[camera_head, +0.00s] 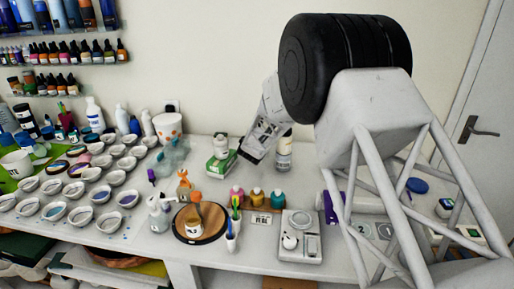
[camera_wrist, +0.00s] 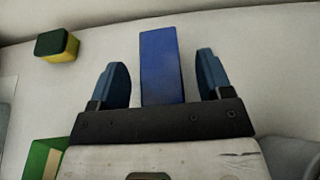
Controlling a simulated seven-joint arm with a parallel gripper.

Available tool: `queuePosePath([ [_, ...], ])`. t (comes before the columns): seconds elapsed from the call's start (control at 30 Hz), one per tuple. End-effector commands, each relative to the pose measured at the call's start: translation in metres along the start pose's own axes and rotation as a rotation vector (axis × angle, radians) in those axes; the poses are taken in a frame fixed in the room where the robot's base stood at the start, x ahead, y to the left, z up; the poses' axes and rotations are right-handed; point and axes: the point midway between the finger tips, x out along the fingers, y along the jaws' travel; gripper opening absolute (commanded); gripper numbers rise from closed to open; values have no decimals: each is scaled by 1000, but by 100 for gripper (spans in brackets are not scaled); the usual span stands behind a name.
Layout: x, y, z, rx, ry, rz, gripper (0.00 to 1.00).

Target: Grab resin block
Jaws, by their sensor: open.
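A blue rectangular block (camera_wrist: 162,65), which looks like the resin block, stands out between the two blue-padded fingers of my gripper (camera_wrist: 164,78) in the wrist view. The fingers are open, with a visible gap between the block and each pad. Whether the block is at the same depth as the fingertips I cannot tell. In the head view my gripper (camera_head: 250,152) is low over the back of the table, just right of a green and white box. The block cannot be made out there.
The green and white box (camera_head: 217,165) is close left of my gripper. A bottle (camera_head: 284,152) stands close on its right. A yellow and green sponge-like piece (camera_wrist: 57,45) lies at upper left in the wrist view. Small bottles (camera_head: 256,197) and a scale (camera_head: 300,240) are in front.

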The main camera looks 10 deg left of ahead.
Motion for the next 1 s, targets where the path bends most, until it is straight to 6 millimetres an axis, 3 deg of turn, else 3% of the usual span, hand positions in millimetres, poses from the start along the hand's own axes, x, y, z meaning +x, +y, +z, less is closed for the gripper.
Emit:
queuePosePath([
  [0.7, 6, 0, 0, 0, 0, 0, 72],
  [1.0, 6, 0, 0, 0, 0, 0, 28],
])
